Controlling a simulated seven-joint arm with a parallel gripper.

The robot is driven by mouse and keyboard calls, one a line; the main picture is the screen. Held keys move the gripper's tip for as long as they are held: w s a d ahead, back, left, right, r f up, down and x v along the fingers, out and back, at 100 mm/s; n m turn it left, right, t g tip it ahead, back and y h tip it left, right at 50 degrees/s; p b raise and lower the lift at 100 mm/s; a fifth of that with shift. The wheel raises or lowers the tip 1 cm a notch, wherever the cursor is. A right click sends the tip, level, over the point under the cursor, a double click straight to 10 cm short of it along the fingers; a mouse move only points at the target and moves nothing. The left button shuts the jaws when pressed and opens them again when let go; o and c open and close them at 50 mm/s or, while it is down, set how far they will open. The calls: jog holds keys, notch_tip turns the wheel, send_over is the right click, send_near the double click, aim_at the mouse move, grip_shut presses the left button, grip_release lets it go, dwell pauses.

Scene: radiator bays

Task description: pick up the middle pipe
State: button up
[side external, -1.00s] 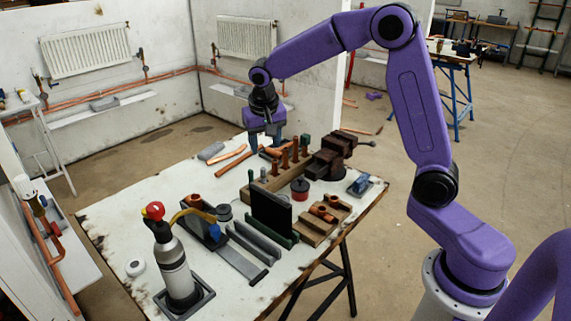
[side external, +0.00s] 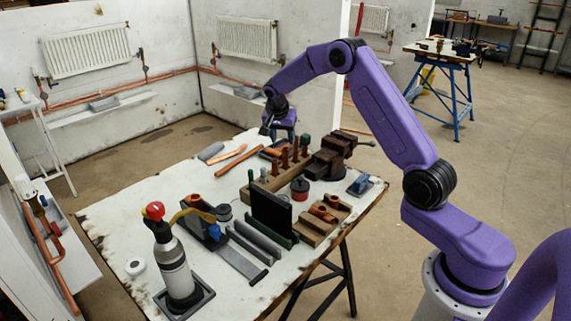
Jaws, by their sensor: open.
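Several copper pipe-like pieces stand upright in a wooden block (side external: 262,186) near the far right of the work table. One copper upright (side external: 284,160) is in the middle of that row. A longer copper piece (side external: 228,158) lies flat to the left of the block. I cannot tell for certain which piece is the middle pipe. My gripper (side external: 281,133) is open above the far end of the table, behind the upright row and apart from it. Its fingertips are small and partly unclear, and nothing shows between them.
A dark red vise (side external: 333,154) stands right of the block. A black upright panel (side external: 271,214), grey bars (side external: 254,243) and a torch with a red knob (side external: 172,262) stand nearer the camera. A grey tool (side external: 210,151) lies at the far left. The table's left middle is mostly clear.

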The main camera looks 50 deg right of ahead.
aim_at(285, 151)
jog(key=x, duration=1.1)
grip_shut()
